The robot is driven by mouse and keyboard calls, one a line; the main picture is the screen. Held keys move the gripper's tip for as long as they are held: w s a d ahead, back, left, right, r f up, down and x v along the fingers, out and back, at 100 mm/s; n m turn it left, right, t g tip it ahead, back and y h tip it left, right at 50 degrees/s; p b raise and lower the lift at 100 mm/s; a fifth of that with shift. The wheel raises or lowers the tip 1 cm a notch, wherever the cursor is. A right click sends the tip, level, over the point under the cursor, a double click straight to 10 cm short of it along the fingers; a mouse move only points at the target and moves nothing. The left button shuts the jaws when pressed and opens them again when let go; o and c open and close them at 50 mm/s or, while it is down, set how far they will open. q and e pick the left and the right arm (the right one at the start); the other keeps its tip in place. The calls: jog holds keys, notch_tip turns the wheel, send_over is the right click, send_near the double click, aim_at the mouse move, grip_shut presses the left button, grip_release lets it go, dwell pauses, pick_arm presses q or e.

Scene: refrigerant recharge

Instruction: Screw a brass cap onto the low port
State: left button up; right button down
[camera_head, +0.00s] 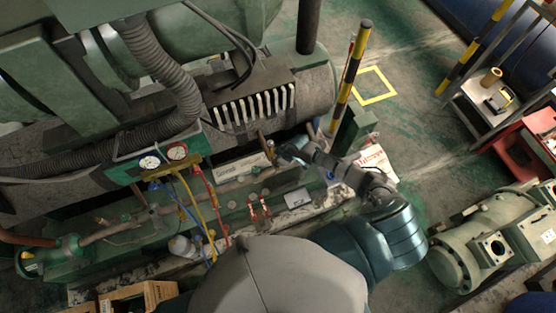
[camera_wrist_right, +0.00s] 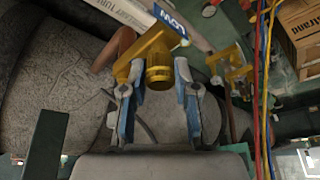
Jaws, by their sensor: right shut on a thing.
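My right gripper (camera_head: 279,158) reaches in from the right to the green unit's front in the head view. In the wrist view its blue fingers (camera_wrist_right: 158,82) are shut on a ribbed brass cap (camera_wrist_right: 158,74), one on each side. The cap is lined up with the brass low port (camera_wrist_right: 146,47), beside a blue LOW label (camera_wrist_right: 171,18). Cap and port look touching, but how far the cap is threaded cannot be told. A brass fitting (camera_head: 262,140) shows just beyond the gripper in the head view. My left gripper is not in view.
A second brass valve (camera_wrist_right: 232,64) stands right of the port, near red, yellow and blue hoses (camera_wrist_right: 262,90). The gauge manifold (camera_head: 165,164) is left of my gripper. A yellow-black post (camera_head: 351,75) stands behind it. Two red-handled items (camera_head: 259,210) lie in front.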

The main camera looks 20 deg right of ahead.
jog(key=shift+s+f+m+t+h, duration=0.15)
jog(key=shift+m+h, duration=0.05)
jog(key=shift+m, duration=0.45)
jog(key=shift+s+f+m+t+h, duration=0.1)
jog(key=shift+s+m+t+h, duration=0.1)
jog(key=shift+m, duration=0.45)
jog(key=shift+a, duration=0.1)
jog(key=c, duration=1.2)
grip_release()
jog(key=shift+m, duration=0.4)
jog(key=shift+c, duration=0.2)
jog(key=o, duration=0.5)
jog(key=shift+w, duration=0.15)
jog(key=shift+c, duration=0.2)
jog(key=shift+r, duration=0.1)
jog(key=shift+r, duration=0.1)
jog(key=v, duration=1.1)
jog(key=shift+r, duration=0.3)
